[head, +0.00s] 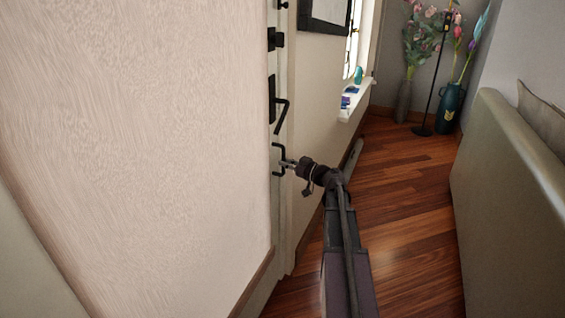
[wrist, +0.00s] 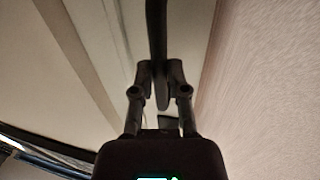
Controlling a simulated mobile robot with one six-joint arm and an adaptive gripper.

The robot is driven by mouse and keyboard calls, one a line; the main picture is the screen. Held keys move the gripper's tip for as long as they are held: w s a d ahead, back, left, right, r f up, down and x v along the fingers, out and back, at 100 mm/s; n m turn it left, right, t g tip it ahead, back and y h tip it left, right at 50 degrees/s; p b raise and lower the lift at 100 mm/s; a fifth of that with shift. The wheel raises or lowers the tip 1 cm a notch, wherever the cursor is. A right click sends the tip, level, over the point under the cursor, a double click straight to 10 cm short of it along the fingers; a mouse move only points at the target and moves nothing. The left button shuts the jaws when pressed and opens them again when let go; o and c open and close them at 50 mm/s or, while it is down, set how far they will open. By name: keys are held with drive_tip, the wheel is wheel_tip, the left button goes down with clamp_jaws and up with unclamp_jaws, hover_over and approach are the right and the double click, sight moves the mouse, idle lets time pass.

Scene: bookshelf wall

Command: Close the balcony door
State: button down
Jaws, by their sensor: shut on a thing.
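The pale balcony door (head: 285,215) shows as a narrow strip at a steep angle just past the textured wall, so I cannot tell how far open it is. It carries a black lever handle (head: 281,112) and, below that, a black bracket-shaped pull handle (head: 276,160). My gripper (head: 285,164) is at the pull handle and shut on it. In the wrist view the dark bar of the pull handle (wrist: 157,30) runs down between the two fingers of my gripper (wrist: 161,80).
A textured wall (head: 130,130) fills the left side. A window sill (head: 354,100) with small items lies beyond the door. Vases of flowers (head: 449,105) and a black stand (head: 423,130) are at the back. A sofa (head: 505,190) bounds the right; wooden floor (head: 410,220) between is clear.

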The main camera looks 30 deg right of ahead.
drive_tip(key=c, duration=0.6)
unclamp_jaws()
drive_tip(key=shift+s+d+r, duration=0.1)
drive_tip(key=shift+s+d, duration=0.05)
drive_tip(key=shift+d, duration=0.1)
drive_tip(key=shift+c, duration=0.2)
drive_tip(key=shift+a, duration=0.1)
drive_tip(key=v, duration=1.1)
drive_tip(key=shift+s+d, duration=0.2)
drive_tip(key=shift+s, duration=0.15)
